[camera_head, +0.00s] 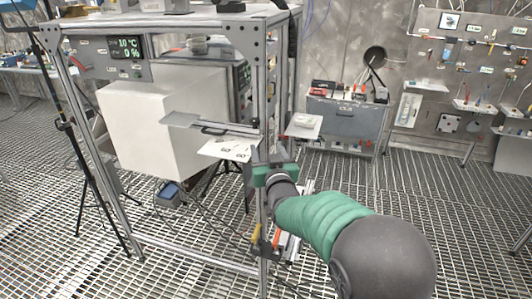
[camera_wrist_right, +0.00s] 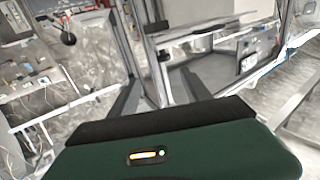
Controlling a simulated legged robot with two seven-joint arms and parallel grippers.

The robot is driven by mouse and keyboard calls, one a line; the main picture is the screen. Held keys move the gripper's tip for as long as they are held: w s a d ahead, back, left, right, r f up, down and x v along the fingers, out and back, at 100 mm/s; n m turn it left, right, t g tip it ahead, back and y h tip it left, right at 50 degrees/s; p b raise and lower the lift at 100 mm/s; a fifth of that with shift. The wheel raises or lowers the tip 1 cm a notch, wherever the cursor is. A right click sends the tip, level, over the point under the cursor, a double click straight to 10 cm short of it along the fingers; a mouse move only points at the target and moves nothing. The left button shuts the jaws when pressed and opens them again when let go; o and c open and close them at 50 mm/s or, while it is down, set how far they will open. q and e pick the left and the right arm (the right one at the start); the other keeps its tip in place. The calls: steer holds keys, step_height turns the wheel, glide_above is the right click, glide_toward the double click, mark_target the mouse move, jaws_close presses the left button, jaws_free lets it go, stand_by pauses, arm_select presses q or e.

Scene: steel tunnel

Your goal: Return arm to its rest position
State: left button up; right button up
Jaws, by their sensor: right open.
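My right arm comes in from the lower right in the head view, with a dark joint and a green ribbed sleeve. It reaches forward to my right gripper (camera_head: 272,172), which is beside the front upright of a metal frame (camera_head: 262,90). I cannot tell whether they touch. In the right wrist view the two dark fingers of my right gripper (camera_wrist_right: 160,88) stand apart, with nothing seen between them. The green wrist housing fills the bottom of that view. My left arm and gripper are not in view.
The frame holds a large white box (camera_head: 160,125) and a display panel (camera_head: 125,47). A white printed sheet (camera_head: 232,149) is close left of my right gripper. A grey cabinet (camera_head: 345,122) and a tool wall (camera_head: 465,75) stand behind. Grating floor (camera_head: 440,210) is open at right.

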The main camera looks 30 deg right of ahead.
steer(key=s+a+f+n+g+y, duration=0.1)
steer(key=s+a+f+g+y, duration=0.1)
steer(key=s+a+f+g, duration=0.5)
steer(key=s+a+f+n+g+y, duration=0.1)
steer(key=s+a+f+y, duration=0.4)
steer(key=f, duration=0.6)
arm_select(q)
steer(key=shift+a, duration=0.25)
arm_select(e)
steer(key=s+a+f+n+g, duration=0.1)
steer(key=s+a+f+g, duration=0.1)
steer(key=s, duration=0.6)
steer(key=s+a+f+n+g, duration=0.1)
steer(key=s+a+f+g, duration=0.2)
steer(key=s+f, duration=0.3)
steer(key=shift+s+a+f+g+h, duration=0.35)
steer(key=shift+s+g, duration=0.35)
steer(key=shift+s, duration=0.55)
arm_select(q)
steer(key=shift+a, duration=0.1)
arm_select(e)
steer(key=shift+w, duration=0.1)
steer(key=shift+d, duration=0.1)
